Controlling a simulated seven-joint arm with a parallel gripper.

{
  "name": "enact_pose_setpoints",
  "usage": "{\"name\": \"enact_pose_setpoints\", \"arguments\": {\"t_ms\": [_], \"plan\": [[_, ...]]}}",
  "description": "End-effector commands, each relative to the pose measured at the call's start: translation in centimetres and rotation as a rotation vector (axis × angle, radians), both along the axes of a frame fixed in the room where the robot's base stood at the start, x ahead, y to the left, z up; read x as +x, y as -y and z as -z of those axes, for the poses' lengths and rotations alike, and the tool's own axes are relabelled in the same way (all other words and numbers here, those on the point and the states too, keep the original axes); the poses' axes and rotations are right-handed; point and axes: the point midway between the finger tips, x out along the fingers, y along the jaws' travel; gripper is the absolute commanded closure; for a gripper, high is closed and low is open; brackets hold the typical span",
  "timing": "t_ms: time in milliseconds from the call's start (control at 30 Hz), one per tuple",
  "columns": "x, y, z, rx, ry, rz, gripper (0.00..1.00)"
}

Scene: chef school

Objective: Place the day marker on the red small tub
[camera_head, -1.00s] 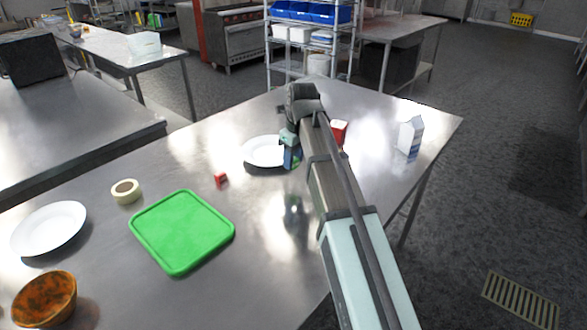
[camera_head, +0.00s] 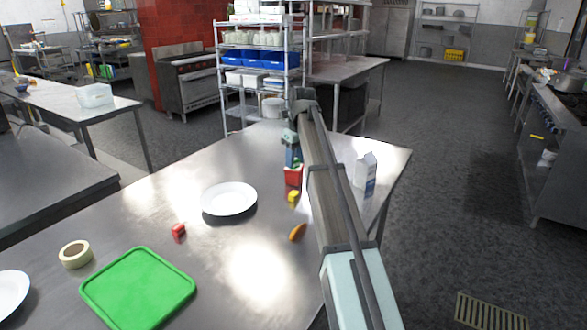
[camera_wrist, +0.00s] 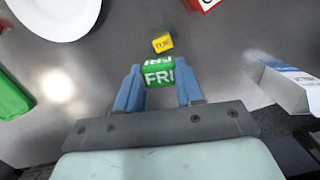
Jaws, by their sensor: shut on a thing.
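My gripper (camera_wrist: 159,88) is shut on a green cube-shaped day marker (camera_wrist: 158,74) with FRI in white letters. The marker is between the blue fingers, above the metal table. In the head view my gripper (camera_head: 293,155) is in front of a red object, which looks like the red small tub (camera_head: 293,178). Arm and fingers partly cover it. In the wrist view only a red and white corner of it (camera_wrist: 203,4) shows at the top edge, ahead and right of the held marker, apart from it.
A yellow marker (camera_wrist: 162,43) lies ahead of my gripper. A white plate (camera_head: 229,199), a red marker (camera_head: 178,230) and a green board (camera_head: 138,289) lie to the left. An orange piece (camera_head: 298,232) lies nearer. A carton (camera_head: 365,174) stands to the right.

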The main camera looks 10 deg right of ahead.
Motion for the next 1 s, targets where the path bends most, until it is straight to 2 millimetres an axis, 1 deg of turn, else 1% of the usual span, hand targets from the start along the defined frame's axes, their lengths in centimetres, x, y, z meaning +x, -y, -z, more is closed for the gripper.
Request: {"name": "enact_pose_setpoints", "arguments": {"t_ms": [33, 100, 200, 300, 400, 500, 667, 733, 867, 1000], "plan": [[2.6, 1.1, -0.9, 0.001, -0.001, 0.002, 0.92], [4.7, 2.0, -1.5, 0.003, -0.002, -0.005, 0.92], [7.6, 2.7, -2.5, 0.005, -0.001, -0.029, 0.92], [9.9, 2.7, -3.3, 0.005, 0.0, -0.066, 0.92], [11.5, 2.8, -3.8, 0.005, 0.002, -0.106, 0.92], [12.1, 2.8, -4.1, 0.002, 0.006, -0.162, 0.92], [11.8, 2.7, -3.9, -0.004, 0.011, -0.229, 0.92], [11.7, 2.7, -3.5, -0.004, 0.011, -0.24, 0.92], [11.6, 2.7, -2.0, -0.005, 0.01, -0.245, 0.92], [11.6, 2.7, 0.3, -0.005, 0.01, -0.244, 0.92]]}}
